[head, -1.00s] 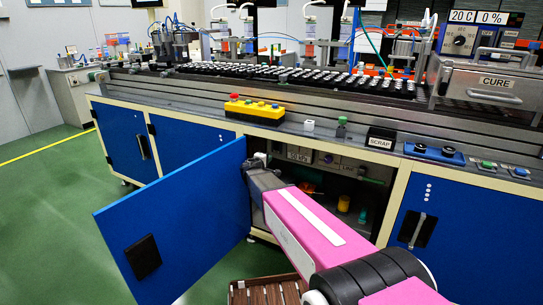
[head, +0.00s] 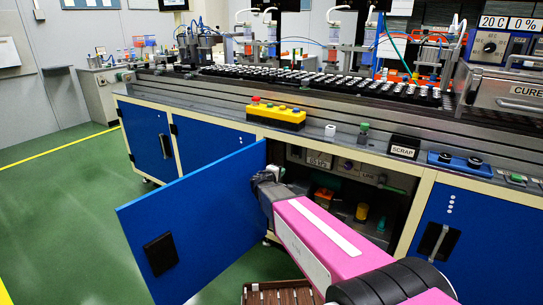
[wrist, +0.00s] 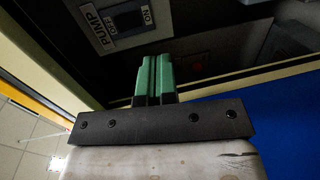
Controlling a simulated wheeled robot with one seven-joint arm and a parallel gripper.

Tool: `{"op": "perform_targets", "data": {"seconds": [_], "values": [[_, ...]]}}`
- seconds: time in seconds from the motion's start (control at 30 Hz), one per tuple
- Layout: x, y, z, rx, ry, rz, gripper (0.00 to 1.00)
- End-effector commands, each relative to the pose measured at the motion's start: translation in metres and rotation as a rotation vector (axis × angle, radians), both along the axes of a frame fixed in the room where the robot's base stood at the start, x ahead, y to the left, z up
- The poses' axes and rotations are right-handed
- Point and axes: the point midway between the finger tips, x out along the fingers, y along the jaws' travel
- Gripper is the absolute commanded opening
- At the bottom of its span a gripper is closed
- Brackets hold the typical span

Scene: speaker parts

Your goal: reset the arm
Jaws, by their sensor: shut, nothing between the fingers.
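My gripper (wrist: 154,78) shows in the wrist view with its two green fingers shut together and nothing between them. Its fingertips point at a dark cabinet interior, with a panel marked PUMP and ON/OFF (wrist: 113,22) at the upper left. The fingers are hard to make out there.
The blue door stands swung open, left of my arm. Inside the cabinet are a gauge panel (head: 320,160) and a yellow cylinder (head: 362,211). A yellow button box (head: 276,115) and a SCRAP bin (head: 404,147) sit on the bench ledge above. Green floor (head: 70,215) at the left is clear.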

Motion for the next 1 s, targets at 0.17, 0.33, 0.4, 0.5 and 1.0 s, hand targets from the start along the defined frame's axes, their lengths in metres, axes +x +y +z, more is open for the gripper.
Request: {"op": "perform_targets", "data": {"seconds": [0.17, 0.33, 0.4, 0.5, 1.0], "values": [[-0.031, -0.035, -0.013, 0.126, 0.056, -0.114, 0.00], [-0.078, -0.073, -0.037, 0.324, 0.152, -0.279, 0.00], [-0.101, -0.084, -0.047, 0.416, 0.200, -0.347, 0.00], [-0.134, -0.096, -0.062, 0.556, 0.272, -0.442, 0.00], [-0.265, -0.077, -0.091, 1.224, 0.614, -0.726, 0.00]]}}
